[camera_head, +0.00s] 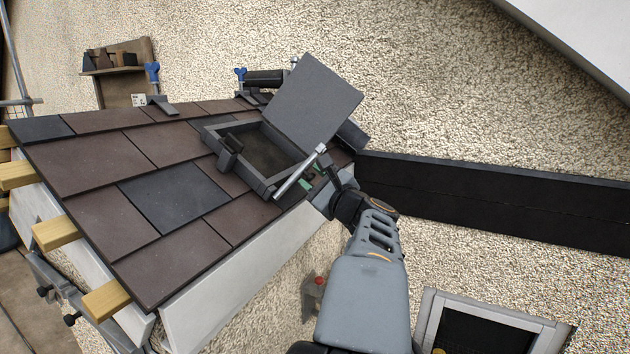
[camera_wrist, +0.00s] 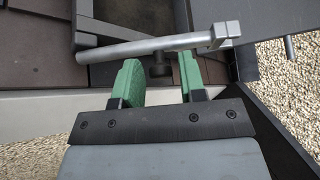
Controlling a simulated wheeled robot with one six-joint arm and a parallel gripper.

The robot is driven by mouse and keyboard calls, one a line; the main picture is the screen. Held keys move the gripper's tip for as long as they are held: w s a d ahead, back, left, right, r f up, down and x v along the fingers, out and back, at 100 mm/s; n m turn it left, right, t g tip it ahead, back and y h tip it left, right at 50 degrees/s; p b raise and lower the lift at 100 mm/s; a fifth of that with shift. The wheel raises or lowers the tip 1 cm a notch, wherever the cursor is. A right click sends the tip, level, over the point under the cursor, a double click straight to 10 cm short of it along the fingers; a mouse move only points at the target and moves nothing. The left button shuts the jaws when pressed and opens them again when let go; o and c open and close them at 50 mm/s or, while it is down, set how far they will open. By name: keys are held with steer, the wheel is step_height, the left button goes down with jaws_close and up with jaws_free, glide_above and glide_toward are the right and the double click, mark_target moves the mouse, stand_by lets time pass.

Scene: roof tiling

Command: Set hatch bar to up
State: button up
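The hatch (camera_head: 262,185) is a grey frame on the small tiled roof, and its flat grey lid (camera_head: 315,98) stands raised and tilted. The hatch bar (camera_head: 298,174) is a light grey rod slanting along the frame's right-hand corner. In the wrist view the bar (camera_wrist: 150,47) runs across just beyond my fingertips, with a clamp-like end at right. A small dark knob (camera_wrist: 160,70) shows under the bar, between my fingers. My gripper (camera_wrist: 161,66) has green pads standing apart, open and empty. In the head view, my gripper (camera_head: 312,184) is close beside the bar, partly hidden.
Brown and dark tiles (camera_head: 173,200) cover the roof. A long black beam (camera_head: 490,195) runs along the wall at right. A dark-paned window frame (camera_head: 490,325) is at lower right. Wooden batten ends (camera_head: 105,300) stick out at the roof's left edge.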

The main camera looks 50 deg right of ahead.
steer(key=shift+o, duration=0.9)
steer(key=shift+d+f, duration=0.1)
steer(key=shift+f, duration=0.05)
steer(key=p+v, duration=0.3)
steer(key=v, duration=1.1)
